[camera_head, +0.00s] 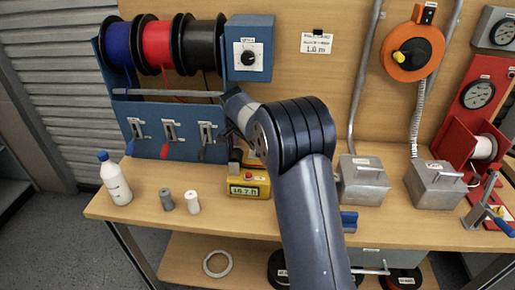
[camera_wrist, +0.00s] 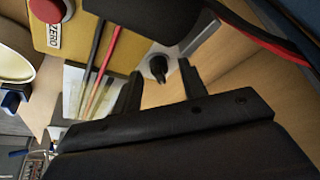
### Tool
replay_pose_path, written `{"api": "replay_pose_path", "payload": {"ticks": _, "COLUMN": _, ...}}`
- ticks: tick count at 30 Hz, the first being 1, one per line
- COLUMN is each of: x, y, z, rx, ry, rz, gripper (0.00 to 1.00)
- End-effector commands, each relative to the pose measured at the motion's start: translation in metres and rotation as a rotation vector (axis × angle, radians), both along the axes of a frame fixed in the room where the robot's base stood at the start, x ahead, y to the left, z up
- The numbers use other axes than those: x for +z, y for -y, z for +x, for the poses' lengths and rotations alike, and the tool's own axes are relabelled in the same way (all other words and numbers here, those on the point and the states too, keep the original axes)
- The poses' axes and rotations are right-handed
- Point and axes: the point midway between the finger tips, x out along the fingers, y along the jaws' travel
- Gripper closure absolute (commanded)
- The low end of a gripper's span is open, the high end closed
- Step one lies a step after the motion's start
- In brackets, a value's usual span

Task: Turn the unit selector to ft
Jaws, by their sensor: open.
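The yellow counter (camera_head: 248,186) stands on the bench at the middle in the head view. Its display seems to read 16.7, with a unit mark too small to be sure of. In the wrist view its yellow body (camera_wrist: 62,34) shows a red button above a ZERO label. A small black knob on a pale round plate, likely the unit selector (camera_wrist: 157,68), lies between and beyond the fingertips of my gripper (camera_wrist: 160,77). My gripper is open and empty, with no clear contact. In the head view my arm hides the gripper and this knob.
A blue box with a black dial knob (camera_head: 248,55) hangs above, beside blue, red and black wire spools (camera_head: 157,42). Small levers (camera_head: 169,132) stand close left. A white bottle (camera_head: 115,180) and two small cylinders (camera_head: 193,202) stand front left; grey metal boxes (camera_head: 362,182) stand right.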

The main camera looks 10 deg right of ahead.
Motion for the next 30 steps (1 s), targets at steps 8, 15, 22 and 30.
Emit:
{"api": "replay_pose_path", "payload": {"ticks": 8, "x": 0.042, "y": -0.015, "z": -0.008, "rx": 0.002, "ry": 0.005, "rz": 0.001, "gripper": 0.59}}
{"api": "replay_pose_path", "payload": {"ticks": 15, "x": 0.083, "y": -0.030, "z": -0.017, "rx": 0.001, "ry": 0.003, "rz": 0.001, "gripper": 0.59}}
{"api": "replay_pose_path", "payload": {"ticks": 22, "x": 0.098, "y": -0.035, "z": -0.021, "rx": 0.000, "ry": 0.001, "rz": 0.000, "gripper": 0.59}}
{"api": "replay_pose_path", "payload": {"ticks": 30, "x": 0.098, "y": -0.035, "z": -0.021, "rx": 0.000, "ry": 0.001, "rz": 0.000, "gripper": 0.59}}
